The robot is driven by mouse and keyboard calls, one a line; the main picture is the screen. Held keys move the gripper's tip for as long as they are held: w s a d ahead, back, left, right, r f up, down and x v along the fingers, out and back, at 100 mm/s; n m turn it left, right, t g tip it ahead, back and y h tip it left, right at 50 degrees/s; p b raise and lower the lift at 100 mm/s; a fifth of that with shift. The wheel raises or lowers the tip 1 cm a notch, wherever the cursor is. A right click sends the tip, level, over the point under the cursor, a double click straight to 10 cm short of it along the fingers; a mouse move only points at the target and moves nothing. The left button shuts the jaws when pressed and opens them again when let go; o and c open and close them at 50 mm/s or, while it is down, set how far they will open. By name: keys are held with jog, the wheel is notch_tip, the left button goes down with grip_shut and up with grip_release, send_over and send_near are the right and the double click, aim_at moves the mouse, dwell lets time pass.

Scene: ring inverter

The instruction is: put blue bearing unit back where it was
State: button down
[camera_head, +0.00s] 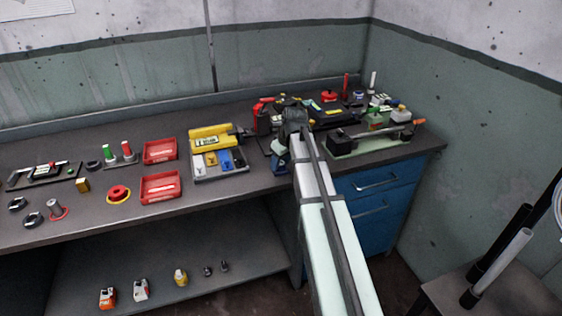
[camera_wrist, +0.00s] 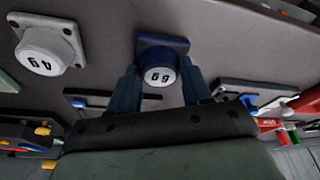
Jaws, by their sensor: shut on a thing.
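The blue bearing unit (camera_wrist: 163,55) shows in the wrist view, with a dark blue square flange and a round body with a white, numbered face. My gripper (camera_wrist: 161,82) is shut on its round body, one finger on each side. I cannot tell whether the flange touches the grey surface behind it. In the head view my gripper (camera_head: 281,158) is over the bench, right of the tray with yellow parts, and my arm hides most of what it holds. A similar white-grey bearing unit (camera_wrist: 45,50) with a numbered face sits to the left in the wrist view.
The tray (camera_head: 222,176) with several coloured parts lies left of my gripper. Red bins (camera_head: 160,188) stand further left. A crowded group of tools and a green-based device (camera_head: 365,147) are to the right. Bare bench (camera_head: 228,202) shows along the front edge.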

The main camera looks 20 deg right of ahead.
jog(key=shift+f, duration=0.1)
jog(key=shift+c, duration=2.4)
grip_release()
jog(key=v, duration=1.2)
